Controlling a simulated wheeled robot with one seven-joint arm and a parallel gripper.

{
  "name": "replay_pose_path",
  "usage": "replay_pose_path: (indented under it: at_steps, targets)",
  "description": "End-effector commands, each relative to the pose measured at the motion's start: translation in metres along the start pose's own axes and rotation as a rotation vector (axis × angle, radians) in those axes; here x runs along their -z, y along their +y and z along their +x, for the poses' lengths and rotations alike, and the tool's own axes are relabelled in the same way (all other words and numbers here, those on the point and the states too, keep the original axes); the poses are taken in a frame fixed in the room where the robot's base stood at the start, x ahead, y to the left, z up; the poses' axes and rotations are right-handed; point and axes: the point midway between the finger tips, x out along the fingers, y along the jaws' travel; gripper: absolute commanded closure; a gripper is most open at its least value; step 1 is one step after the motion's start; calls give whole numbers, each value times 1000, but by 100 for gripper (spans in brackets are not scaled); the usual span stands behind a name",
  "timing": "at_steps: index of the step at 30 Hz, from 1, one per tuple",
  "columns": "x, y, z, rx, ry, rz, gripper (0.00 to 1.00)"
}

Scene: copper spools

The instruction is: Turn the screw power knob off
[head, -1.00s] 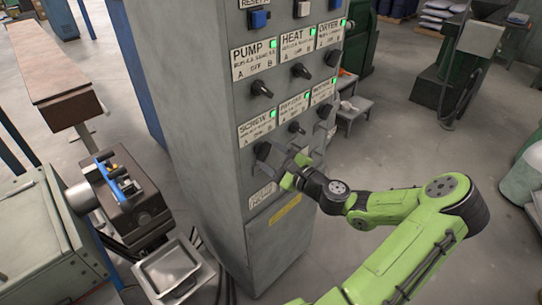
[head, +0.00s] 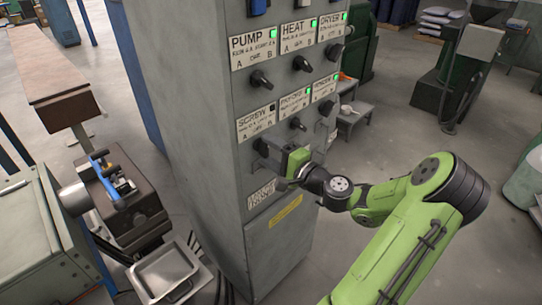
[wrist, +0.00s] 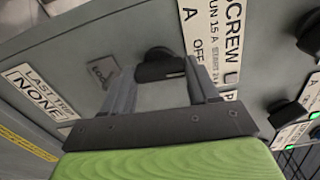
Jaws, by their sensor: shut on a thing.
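The screw power knob (wrist: 160,66) is black and sits under the SCREW label (wrist: 228,45) on the grey cabinet. In the head view the SCREW label (head: 256,123) is on the left of the lower row, and its small indicator light (head: 272,107) is dark. My gripper (wrist: 161,80) is shut on the knob, with one grey finger on each side of it. In the head view my gripper (head: 272,152) is at the cabinet face, below that label, and mostly hides the knob.
Other black knobs, such as the pump knob (head: 261,79) and heat knob (head: 302,63), sit above and to the right, with green lights lit by their labels. A machine with a blue handle (head: 104,170) and a metal tray (head: 168,272) stand left of the cabinet (head: 195,130).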

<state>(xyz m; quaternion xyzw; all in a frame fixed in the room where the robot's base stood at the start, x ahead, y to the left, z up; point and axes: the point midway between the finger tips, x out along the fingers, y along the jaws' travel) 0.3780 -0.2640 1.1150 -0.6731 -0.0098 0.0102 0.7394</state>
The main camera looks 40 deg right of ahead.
Motion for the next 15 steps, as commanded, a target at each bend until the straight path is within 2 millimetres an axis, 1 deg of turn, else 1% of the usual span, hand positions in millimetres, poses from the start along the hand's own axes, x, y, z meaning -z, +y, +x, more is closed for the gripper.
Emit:
replay_pose_path:
  at_steps: [1, 6, 15]
  targets:
    - [0, 3, 0, -3, -1, -19, 71]
    - [0, 2, 0, -3, -1, -71, 71]
    - [0, 2, 0, -5, -1, -94, 71]
